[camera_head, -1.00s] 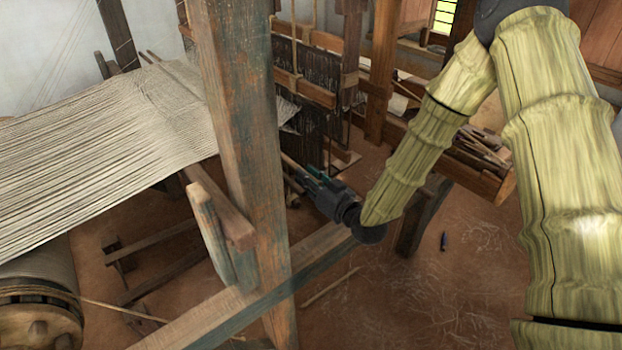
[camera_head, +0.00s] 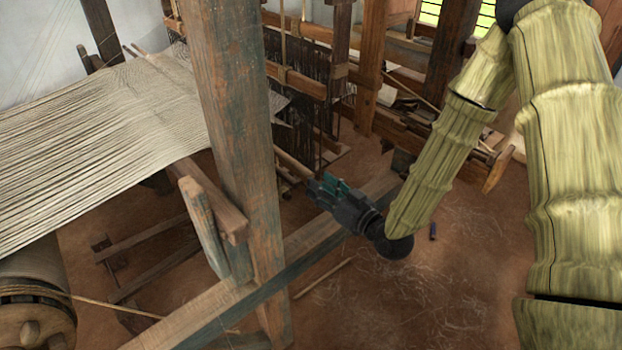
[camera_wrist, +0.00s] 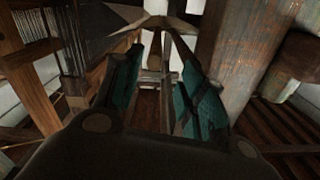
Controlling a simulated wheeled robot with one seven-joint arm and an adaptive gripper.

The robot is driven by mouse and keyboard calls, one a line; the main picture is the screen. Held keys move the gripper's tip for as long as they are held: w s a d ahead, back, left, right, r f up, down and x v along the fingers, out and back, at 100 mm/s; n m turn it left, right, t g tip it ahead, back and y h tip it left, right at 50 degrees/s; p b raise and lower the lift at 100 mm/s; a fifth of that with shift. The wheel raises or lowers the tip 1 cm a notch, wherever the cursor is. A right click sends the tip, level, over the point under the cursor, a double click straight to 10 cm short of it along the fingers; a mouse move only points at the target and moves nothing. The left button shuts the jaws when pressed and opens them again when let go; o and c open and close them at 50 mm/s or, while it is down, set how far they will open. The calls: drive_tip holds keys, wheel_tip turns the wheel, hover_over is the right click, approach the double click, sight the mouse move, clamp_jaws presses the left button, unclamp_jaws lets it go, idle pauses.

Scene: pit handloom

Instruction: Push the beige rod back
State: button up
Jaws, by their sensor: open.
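A beige rod (camera_head: 293,165) runs from behind the big upright post toward my gripper (camera_head: 318,182). The rod's near end is close to the fingertips; I cannot tell whether they touch. My gripper, dark with teal finger pads, points left toward the loom, just above and beyond the long wooden beam. In the wrist view my gripper (camera_wrist: 160,68) has its two teal fingers well apart. The rod's far part is hidden behind the post.
The thick wooden post (camera_head: 235,130) stands just left of my gripper. The long beam (camera_head: 240,290) crosses below it. Pale warp cloth (camera_head: 100,140) stretches at the left. Dark heddles (camera_head: 305,75) hang behind. A thin stick (camera_head: 322,278) lies on the open earthen floor.

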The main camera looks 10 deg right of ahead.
drive_tip(key=v, duration=0.2)
drive_tip(key=shift+s+d, duration=0.25)
drive_tip(key=shift+s, duration=0.1)
drive_tip(key=shift+f, duration=0.15)
drive_tip(key=s+f+m+g+h+b, duration=0.1)
drive_tip(key=s+f+g+h, duration=0.4)
drive_tip(key=f, duration=0.7)
drive_tip(key=s+f+m+g+b, duration=0.1)
drive_tip(key=s+f+g, duration=0.1)
drive_tip(key=s+f, duration=0.75)
drive_tip(key=s+d+f+m+g+h+b, duration=0.1)
drive_tip(key=s+f+g, duration=0.3)
drive_tip(key=s+f, duration=0.4)
drive_tip(key=s+d+f+m+g+h, duration=0.1)
drive_tip(key=s+d+f+g+h, duration=0.2)
drive_tip(key=s+f, duration=0.4)
drive_tip(key=s+d+g, duration=0.1)
drive_tip(key=s, duration=0.5)
drive_tip(key=shift+d+f+g+b, duration=0.2)
drive_tip(key=shift+f+g+b, duration=0.1)
drive_tip(key=shift+f+b, duration=0.1)
